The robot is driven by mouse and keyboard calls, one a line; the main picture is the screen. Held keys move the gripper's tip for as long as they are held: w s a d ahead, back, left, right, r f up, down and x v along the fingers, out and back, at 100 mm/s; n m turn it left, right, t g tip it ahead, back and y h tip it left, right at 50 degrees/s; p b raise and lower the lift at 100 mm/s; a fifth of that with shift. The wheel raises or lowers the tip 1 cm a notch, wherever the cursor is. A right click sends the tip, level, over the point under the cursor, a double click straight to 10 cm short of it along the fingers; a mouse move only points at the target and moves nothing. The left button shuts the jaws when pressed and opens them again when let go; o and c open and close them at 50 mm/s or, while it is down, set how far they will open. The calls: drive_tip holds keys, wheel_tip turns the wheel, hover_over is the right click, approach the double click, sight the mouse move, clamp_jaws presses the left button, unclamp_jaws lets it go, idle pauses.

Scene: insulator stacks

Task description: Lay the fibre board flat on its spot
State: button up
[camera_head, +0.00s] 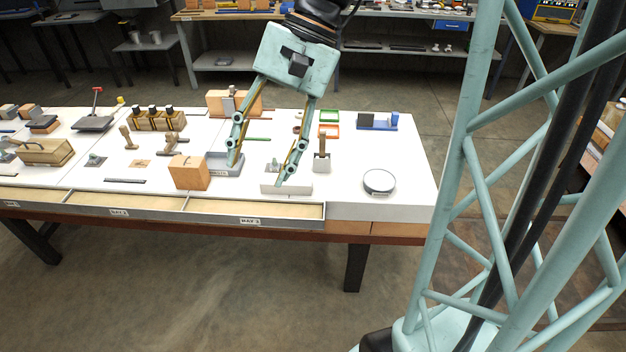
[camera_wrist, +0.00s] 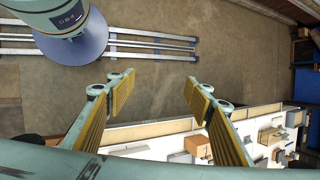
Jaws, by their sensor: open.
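My gripper (camera_head: 258,172) is open, its two fingers spread wide and pointing down over the white bench top (camera_head: 340,204). No held object shows between the fingers, which also appear in the wrist view (camera_wrist: 158,82). The left fingertip overlaps a grey labelled tray (camera_head: 224,164) in the picture; the right one overlaps a low white box (camera_head: 298,189). Contact cannot be told. I cannot clearly identify the fibre board or its spot. A small flat tan piece (camera_head: 140,163) lies left of the gripper, and a tan-orange block (camera_head: 189,172) stands closer to it.
A spatula-like tool (camera_head: 321,154) stands right of the gripper. A round white-topped dish (camera_head: 379,181) is farther right, with clear bench around it. Green (camera_head: 329,116) and orange (camera_head: 328,131) frames lie behind. Labelled shallow bays (camera_head: 250,206) run along the front edge.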

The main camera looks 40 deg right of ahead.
drive_tip(key=s+r+n+t+h, duration=0.2)
drive_tip(key=s+r+n, duration=0.2)
drive_tip(key=s, duration=0.5)
drive_tip(key=s+r+n+t+h, duration=0.1)
drive_tip(key=s+r+n+h, duration=0.2)
drive_tip(key=s, duration=0.6)
drive_tip(key=shift+s+a+r+n+t+h, duration=0.15)
drive_tip(key=shift+a+r+n+t+h, duration=0.2)
drive_tip(key=shift+r+n, duration=0.55)
